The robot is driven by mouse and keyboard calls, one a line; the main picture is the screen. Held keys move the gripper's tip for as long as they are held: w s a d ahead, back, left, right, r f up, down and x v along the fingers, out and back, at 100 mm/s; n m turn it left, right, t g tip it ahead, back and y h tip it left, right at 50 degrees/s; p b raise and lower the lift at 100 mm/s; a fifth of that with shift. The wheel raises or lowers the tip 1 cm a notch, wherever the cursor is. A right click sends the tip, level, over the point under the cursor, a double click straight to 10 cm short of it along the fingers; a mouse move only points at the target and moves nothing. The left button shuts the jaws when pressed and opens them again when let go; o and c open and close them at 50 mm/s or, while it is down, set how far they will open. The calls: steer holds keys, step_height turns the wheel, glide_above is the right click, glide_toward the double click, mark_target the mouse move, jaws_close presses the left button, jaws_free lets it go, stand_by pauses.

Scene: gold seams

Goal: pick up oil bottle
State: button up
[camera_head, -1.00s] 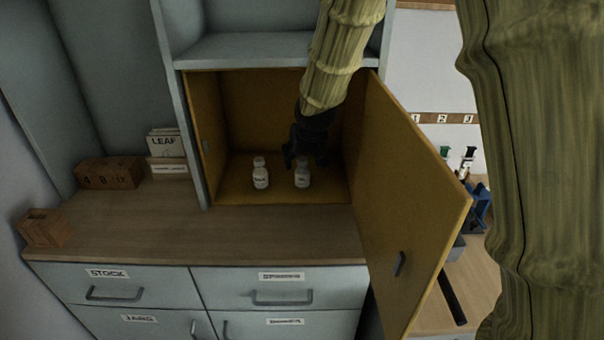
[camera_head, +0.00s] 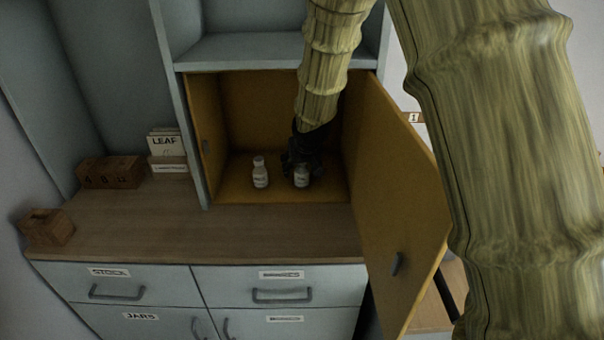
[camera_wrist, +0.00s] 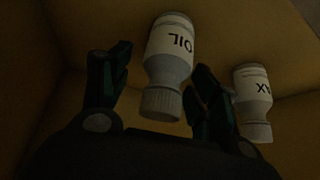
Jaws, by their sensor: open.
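The oil bottle (camera_wrist: 172,50), white-labelled with "OIL" and a ribbed grey cap, stands in the yellow cabinet. In the wrist view it shows upside down between the two dark fingers of my gripper (camera_wrist: 158,90). The fingers are open, one on each side, with a visible gap at least on the left. In the head view my gripper (camera_head: 301,165) is over the right-hand bottle (camera_head: 302,178) and hides its top.
A second bottle, its label ending in "AX" (camera_wrist: 253,92), stands close beside my gripper's right finger; in the head view it is the left bottle (camera_head: 260,172). The cabinet door (camera_head: 405,210) stands open on the right. The wooden counter (camera_head: 200,232) in front is mostly clear.

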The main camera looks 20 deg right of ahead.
steer(key=c, duration=1.2)
